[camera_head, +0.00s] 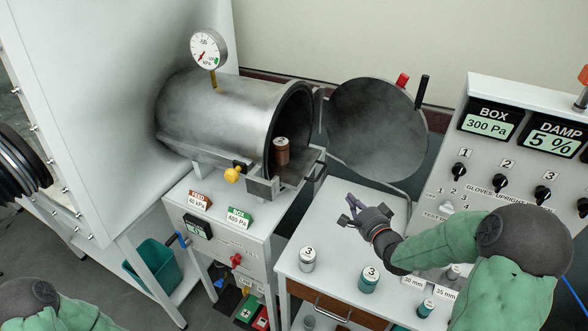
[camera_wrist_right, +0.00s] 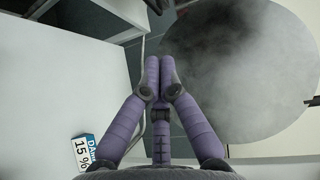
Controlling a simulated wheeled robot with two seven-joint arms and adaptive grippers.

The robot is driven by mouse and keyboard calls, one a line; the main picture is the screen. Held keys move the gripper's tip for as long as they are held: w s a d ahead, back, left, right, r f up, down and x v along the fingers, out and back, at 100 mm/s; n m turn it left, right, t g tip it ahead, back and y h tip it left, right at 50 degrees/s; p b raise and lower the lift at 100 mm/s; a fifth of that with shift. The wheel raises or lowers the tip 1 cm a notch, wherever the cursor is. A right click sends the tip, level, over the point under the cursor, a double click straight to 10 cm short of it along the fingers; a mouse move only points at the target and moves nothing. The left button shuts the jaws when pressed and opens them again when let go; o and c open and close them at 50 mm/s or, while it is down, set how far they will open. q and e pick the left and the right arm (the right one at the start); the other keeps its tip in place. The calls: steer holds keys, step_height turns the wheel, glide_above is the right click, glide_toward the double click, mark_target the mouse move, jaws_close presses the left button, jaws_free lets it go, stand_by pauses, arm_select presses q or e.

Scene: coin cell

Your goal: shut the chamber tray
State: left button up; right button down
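The chamber tray (camera_head: 263,188) is a grey metal tray at the mouth of the steel chamber cylinder (camera_head: 215,115). Its front part sticks out of the round opening in the head view. In the wrist view, two purple fingers nearly meet. My left gripper is out of view.
A white table (camera_head: 310,280) below my right gripper carries a grey-white jar (camera_head: 307,259) and a teal jar (camera_head: 369,280). A yellow knob (camera_head: 233,174) sits left of the tray. A control panel (camera_head: 510,160) stands at right.

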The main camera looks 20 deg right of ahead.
mark_target(300, 176)
arm_select(q)
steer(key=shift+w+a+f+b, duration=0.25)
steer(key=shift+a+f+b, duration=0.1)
steer(key=shift+b, duration=0.15)
arm_select(e)
steer(key=shift+w+a+f, duration=0.3)
steer(key=shift+w+f, duration=0.05)
steer(key=shift+w, duration=1.7)
steer(key=shift+w+a+f, duration=0.35)
steer(key=shift+w+f, duration=0.05)
steer(key=shift+w, duration=1.65)
steer(key=shift+w+a+f, duration=0.3)
steer(key=shift+w+f, duration=0.05)
steer(key=shift+w, duration=1.7)
steer(key=shift+a, duration=0.1)
steer(key=w+a+b, duration=0.1)
steer(key=w+a, duration=0.2)
steer(key=w+a+b, duration=0.2)
steer(key=w+a, duration=0.1)
steer(key=shift+w+f, duration=0.1)
steer(key=shift+w, duration=0.25)
steer(key=shift+w+a, duration=0.1)
steer(key=shift+w, duration=0.15)
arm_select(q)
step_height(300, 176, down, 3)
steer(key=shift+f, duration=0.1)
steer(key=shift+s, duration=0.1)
